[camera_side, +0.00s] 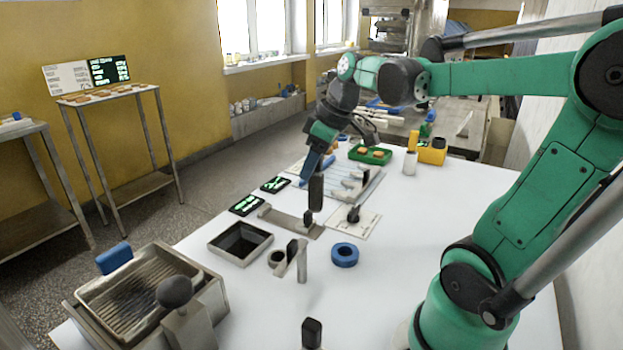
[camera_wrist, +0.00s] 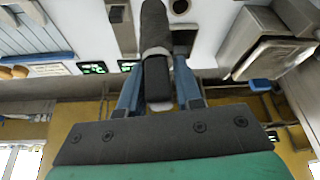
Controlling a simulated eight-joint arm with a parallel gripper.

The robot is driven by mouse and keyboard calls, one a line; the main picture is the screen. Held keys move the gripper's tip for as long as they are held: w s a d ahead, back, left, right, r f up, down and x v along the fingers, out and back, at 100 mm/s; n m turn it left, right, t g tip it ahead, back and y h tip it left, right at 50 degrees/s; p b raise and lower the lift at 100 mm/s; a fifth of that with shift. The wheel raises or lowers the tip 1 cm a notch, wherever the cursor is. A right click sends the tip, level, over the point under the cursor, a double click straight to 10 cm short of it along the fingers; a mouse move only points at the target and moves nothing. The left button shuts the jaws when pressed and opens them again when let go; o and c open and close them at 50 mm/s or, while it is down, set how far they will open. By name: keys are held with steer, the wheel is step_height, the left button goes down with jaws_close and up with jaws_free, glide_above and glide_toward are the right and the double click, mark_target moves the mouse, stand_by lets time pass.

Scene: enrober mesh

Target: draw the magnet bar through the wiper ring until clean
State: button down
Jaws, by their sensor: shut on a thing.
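My gripper (camera_side: 312,168) is shut on a dark bar (camera_side: 316,192), held roughly upright above the white table. In the wrist view the bar (camera_wrist: 155,28) runs away from between the blue fingers (camera_wrist: 158,92), with a black block at the grip and a pale band beside it. The bar's surface looks dark; I cannot tell how much is coating. I cannot tell which ring is the wiper.
A dark open tray (camera_side: 267,243) sits left of the grey ring. A metal plate (camera_side: 268,212) with a small black upright lies near the bar. A steel basin (camera_side: 215,290) stands front left. A green tray (camera_side: 385,156) and a yellow box (camera_side: 432,152) are farther back.

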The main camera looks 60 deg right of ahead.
mark_target(337, 251)
steer(key=s+d+f+n+y, duration=0.1)
steer(key=s+d+f+n, duration=0.1)
steer(key=s+f, duration=0.2)
steer(key=shift+s+f, duration=0.15)
steer(key=shift+s, duration=0.6)
steer(key=shift+f, duration=5.8)
steer(key=shift+g, duration=0.3)
step_height(337, 251, up, 11)
steer(key=shift+r, duration=0.35)
